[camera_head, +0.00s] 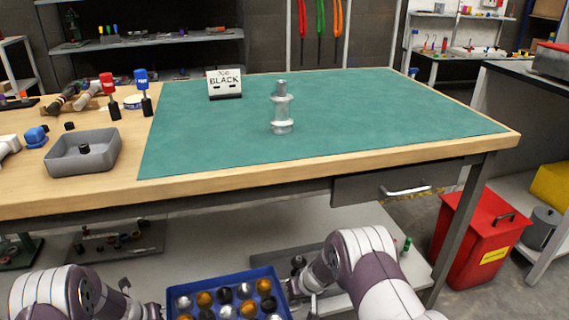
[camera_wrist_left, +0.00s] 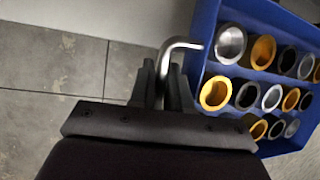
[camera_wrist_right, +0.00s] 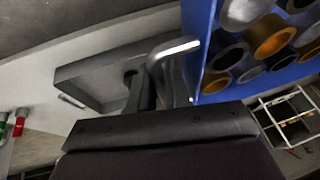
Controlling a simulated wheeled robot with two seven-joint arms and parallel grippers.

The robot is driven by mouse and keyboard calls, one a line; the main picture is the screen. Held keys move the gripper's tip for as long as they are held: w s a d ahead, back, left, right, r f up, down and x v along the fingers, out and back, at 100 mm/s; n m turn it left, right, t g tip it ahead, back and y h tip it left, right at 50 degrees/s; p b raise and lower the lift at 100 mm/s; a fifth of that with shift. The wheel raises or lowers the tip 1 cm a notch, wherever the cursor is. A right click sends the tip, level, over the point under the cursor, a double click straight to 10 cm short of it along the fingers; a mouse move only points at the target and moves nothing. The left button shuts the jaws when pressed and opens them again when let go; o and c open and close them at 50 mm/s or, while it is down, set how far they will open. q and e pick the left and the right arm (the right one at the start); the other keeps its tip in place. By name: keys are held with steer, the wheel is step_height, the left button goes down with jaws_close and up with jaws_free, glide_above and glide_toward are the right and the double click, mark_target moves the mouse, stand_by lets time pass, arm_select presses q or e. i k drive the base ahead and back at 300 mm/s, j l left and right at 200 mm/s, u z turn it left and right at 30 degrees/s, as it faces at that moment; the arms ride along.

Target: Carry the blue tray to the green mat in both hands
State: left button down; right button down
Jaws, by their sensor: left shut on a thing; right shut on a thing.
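The blue tray (camera_head: 262,273) is at the bottom of the head view, in front of the workbench and lower in the picture than its top. It holds several silver, orange and dark cylindrical pieces. My left gripper (camera_head: 152,309) is shut on a bent metal handle at the tray's left side; the left wrist view shows the handle (camera_wrist_left: 182,46) between the fingers (camera_wrist_left: 168,88). My right gripper (camera_head: 300,290) is shut on the matching handle (camera_wrist_right: 174,47) at the right side, between its fingers (camera_wrist_right: 163,85). The green mat (camera_head: 350,115) lies on the workbench top.
On the mat stand a silver flanged part (camera_head: 282,108) and a sign reading BLACK (camera_head: 225,84). Left of the mat are a grey bin (camera_head: 82,160) and red and blue tools. A drawer (camera_head: 400,186) and a lower shelf are under the bench. A red bin (camera_head: 478,235) stands right.

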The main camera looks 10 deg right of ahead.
mark_target(390, 110)
steer(key=k+l, duration=0.1)
steer(key=l, duration=0.5)
steer(key=k+l, duration=0.1)
steer(key=l, duration=0.5)
steer(key=k+l, duration=0.1)
steer(key=l, duration=0.5)
steer(key=k+l, duration=0.1)
steer(key=l, duration=0.5)
steer(key=k+z, duration=0.05)
